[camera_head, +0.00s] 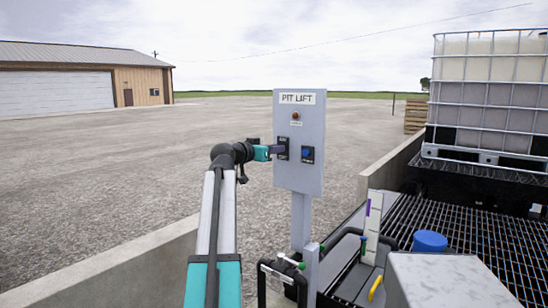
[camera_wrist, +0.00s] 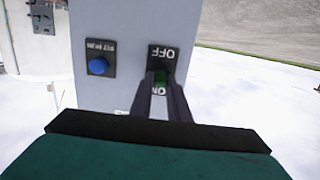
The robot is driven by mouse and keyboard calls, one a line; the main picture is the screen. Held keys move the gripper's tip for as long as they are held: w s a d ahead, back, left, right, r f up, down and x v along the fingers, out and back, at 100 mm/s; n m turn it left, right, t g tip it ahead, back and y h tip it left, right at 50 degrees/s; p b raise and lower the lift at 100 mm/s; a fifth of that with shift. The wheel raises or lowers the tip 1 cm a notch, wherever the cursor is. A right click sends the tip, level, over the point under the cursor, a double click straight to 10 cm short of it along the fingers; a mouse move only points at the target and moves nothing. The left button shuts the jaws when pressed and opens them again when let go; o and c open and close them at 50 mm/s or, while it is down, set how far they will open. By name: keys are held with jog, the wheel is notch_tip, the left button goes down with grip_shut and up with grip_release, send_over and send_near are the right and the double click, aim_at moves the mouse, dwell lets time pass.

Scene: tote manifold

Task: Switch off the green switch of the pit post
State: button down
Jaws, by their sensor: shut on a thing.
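The pit post (camera_head: 299,180) is a grey panel on a stand, labelled PIT LIFT, left of the crate side in the head view. Its switch plate (camera_head: 283,143) is at the panel's left, partly behind my gripper (camera_head: 277,149). In the wrist view, which is upside down, the plate (camera_wrist: 163,52) reads OFF at the picture's top and ON below. The green switch (camera_wrist: 160,78) shows between the fingertips of my gripper (camera_wrist: 160,82), which is shut on it. The lever's exact tilt is hard to tell.
A blue button (camera_head: 308,152) sits just right of the switch, and a reddish lamp (camera_head: 295,115) above. A low concrete wall (camera_head: 130,265) runs below my arm. A caged tank (camera_head: 490,95) and a blue cap (camera_head: 429,241) stand at right. Open gravel lies left.

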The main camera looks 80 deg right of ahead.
jog(key=shift+w+d+f+g+h+b, duration=0.1)
jog(key=shift+f+g+h+b, duration=0.4)
jog(key=shift+b, duration=2)
jog(key=shift+w+f+g+h+b, duration=0.15)
jog(key=shift+h+b, duration=0.65)
jog(key=shift+b, duration=1.7)
jog(key=h+b, duration=0.1)
jog(key=b, duration=0.5)
jog(key=f+g+h+b, duration=0.1)
jog(key=b, duration=0.5)
jog(key=shift+s+d+g+h+b, duration=0.1)
jog(key=shift+s+g+h+b, duration=0.05)
jog(key=shift+g+h+b, duration=0.15)
jog(key=b, duration=0.2)
jog(key=shift+b, duration=0.35)
jog(key=shift+g+h+b, duration=0.25)
jog(key=shift+h+b, duration=0.15)
jog(key=shift+b, duration=0.55)
jog(key=shift+r, duration=0.1)
jog(key=c, duration=1.7)
grip_release()
jog(key=shift+f, duration=0.2)
